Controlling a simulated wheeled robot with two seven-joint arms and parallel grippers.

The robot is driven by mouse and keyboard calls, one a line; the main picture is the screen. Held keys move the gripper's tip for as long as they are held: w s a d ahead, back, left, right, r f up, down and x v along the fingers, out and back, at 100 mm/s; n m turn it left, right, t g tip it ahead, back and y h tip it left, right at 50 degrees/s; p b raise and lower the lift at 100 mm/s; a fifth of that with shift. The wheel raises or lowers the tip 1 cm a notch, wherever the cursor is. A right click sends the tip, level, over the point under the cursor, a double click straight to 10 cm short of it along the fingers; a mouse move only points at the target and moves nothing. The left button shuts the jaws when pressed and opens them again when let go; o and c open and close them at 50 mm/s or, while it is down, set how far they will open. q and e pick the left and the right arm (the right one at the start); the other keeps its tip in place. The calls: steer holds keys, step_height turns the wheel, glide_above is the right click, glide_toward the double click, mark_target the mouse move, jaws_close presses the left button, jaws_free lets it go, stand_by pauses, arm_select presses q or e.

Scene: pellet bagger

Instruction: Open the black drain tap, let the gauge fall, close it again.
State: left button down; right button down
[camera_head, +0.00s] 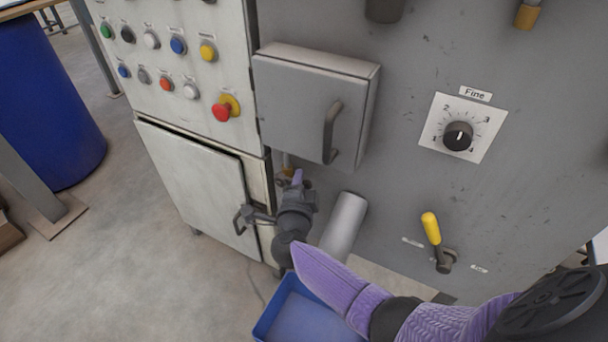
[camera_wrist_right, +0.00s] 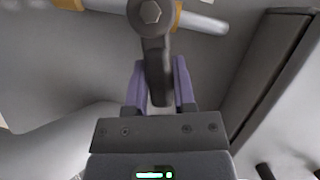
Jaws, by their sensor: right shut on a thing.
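My right gripper (camera_head: 294,178) reaches in below the grey box on the machine front. In the right wrist view its purple fingers (camera_wrist_right: 158,88) are shut on the black lever of the drain tap (camera_wrist_right: 154,50), one on each side. The lever runs from a hex bolt at the top of the picture down between the fingers. Behind it are a light pipe and a brass-coloured fitting (camera_wrist_right: 185,14). In the head view the tap is mostly hidden by my gripper. No gauge can be made out in either view. My left gripper is not in view.
The grey box (camera_head: 300,100) with a bar handle juts out just above my right gripper. A light grey cylinder (camera_head: 344,225) sticks out to its right. A yellow-handled lever (camera_head: 431,229) and a Fine dial (camera_head: 458,136) are further right. A blue bin (camera_head: 300,312) stands below.

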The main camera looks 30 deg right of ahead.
steer(key=shift+w+a+r+n+g+p, duration=0.15)
steer(key=shift+r+n+g+p, duration=0.15)
steer(key=shift+r+n+p, duration=0.4)
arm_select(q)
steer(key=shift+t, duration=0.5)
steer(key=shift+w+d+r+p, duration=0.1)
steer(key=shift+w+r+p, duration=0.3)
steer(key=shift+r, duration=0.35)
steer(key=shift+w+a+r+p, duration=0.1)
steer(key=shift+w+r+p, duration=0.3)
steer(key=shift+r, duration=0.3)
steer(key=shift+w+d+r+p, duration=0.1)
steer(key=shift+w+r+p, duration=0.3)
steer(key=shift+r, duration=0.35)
arm_select(e)
steer(key=shift+w+a+n+g, duration=0.15)
steer(key=shift+n+g, duration=0.25)
steer(key=shift+n, duration=0.2)
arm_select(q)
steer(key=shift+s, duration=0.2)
arm_select(e)
steer(key=shift+f, duration=0.1)
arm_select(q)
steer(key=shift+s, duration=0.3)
arm_select(e)
steer(key=shift+c, duration=2.2)
jaws_free()
